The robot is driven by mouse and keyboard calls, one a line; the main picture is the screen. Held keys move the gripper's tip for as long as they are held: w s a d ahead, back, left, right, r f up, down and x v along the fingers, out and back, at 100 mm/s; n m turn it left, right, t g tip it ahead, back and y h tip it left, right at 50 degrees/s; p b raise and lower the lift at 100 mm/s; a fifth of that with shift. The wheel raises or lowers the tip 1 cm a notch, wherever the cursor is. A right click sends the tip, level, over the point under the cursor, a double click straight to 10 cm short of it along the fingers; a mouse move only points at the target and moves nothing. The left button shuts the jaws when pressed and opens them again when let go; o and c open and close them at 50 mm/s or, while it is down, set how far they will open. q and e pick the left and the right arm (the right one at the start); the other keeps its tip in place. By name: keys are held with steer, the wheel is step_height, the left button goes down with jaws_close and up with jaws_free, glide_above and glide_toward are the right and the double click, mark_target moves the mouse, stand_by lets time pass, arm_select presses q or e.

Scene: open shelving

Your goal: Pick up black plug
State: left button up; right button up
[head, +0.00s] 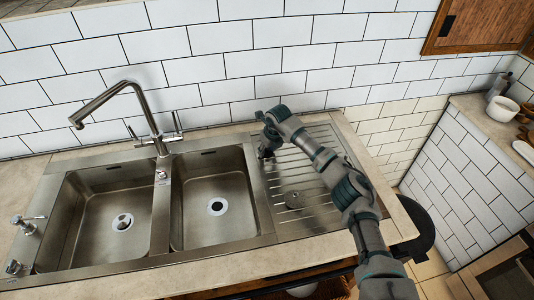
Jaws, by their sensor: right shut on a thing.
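My right arm comes in from the lower right and reaches over the ribbed drainboard (318,146) of the steel sink. My right gripper (265,149) is at the drainboard's upper left, beside the right basin. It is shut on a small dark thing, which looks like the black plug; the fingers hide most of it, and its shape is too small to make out. I cannot tell whether it touches the steel. My left gripper is not in view.
The right basin (206,185) and left basin (100,210) are empty, each with a drain. A tall faucet (135,100) stands behind them.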

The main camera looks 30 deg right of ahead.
steer(key=shift+r, duration=0.5)
step_height(320, 180, up, 3)
steer(key=shift+f+p, duration=0.1)
steer(key=shift+p, duration=0.2)
steer(key=s, duration=0.4)
steer(key=s+a+p, duration=0.1)
steer(key=s, duration=0.4)
steer(key=s+r, duration=0.1)
steer(key=s, duration=0.4)
steer(key=shift+a, duration=0.25)
steer(key=shift+s+a+r, duration=0.1)
steer(key=shift+s+a, duration=0.05)
steer(key=shift+s, duration=0.8)
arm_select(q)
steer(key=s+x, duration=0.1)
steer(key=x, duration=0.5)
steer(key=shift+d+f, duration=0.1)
arm_select(e)
steer(key=shift+s, duration=0.1)
